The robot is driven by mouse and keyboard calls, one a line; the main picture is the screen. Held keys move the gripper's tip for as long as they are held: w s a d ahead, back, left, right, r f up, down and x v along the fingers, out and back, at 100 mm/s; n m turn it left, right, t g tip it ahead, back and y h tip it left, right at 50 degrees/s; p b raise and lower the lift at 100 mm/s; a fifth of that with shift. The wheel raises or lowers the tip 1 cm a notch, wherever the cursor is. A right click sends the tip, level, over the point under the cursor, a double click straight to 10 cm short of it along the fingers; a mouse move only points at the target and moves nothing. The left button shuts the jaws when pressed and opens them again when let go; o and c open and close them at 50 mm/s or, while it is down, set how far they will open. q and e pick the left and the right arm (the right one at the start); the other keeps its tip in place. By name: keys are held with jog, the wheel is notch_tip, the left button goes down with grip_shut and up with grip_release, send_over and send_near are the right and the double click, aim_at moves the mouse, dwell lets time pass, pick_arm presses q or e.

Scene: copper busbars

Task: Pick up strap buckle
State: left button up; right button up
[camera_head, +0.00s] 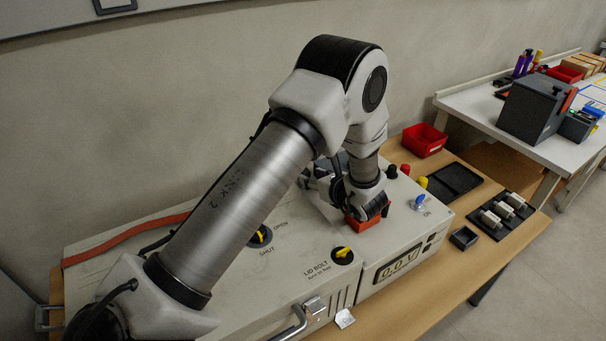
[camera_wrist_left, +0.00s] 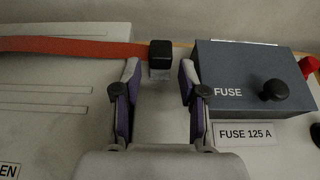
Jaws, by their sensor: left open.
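The strap buckle (camera_wrist_left: 161,54) is a small black block with a pale metal part below it, at the right end of a red-orange strap (camera_wrist_left: 75,46), in the left wrist view. My left gripper (camera_wrist_left: 159,80) is open, one purple-padded finger on each side. The buckle shows in the gap, just beyond the fingertips; I cannot tell if they touch it. In the head view the strap (camera_head: 130,238) lies along the back of the pale cabinet (camera_head: 215,285). My arm hides the buckle there and much of my left gripper (camera_head: 322,181).
A grey fuse box (camera_wrist_left: 240,100) with a black knob stands close right of the gripper. An orange block (camera_head: 367,221) is near the wrist. A red bin (camera_head: 424,140) stands on the wooden table beyond.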

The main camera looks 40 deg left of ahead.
pick_arm(q)
jog(key=x, duration=0.5)
jog(key=shift+w+a+p, duration=0.1)
jog(key=shift+a+p, duration=0.05)
jog(key=shift+p, duration=0.15)
jog(key=shift+r, duration=0.1)
jog(key=c, duration=0.4)
grip_shut()
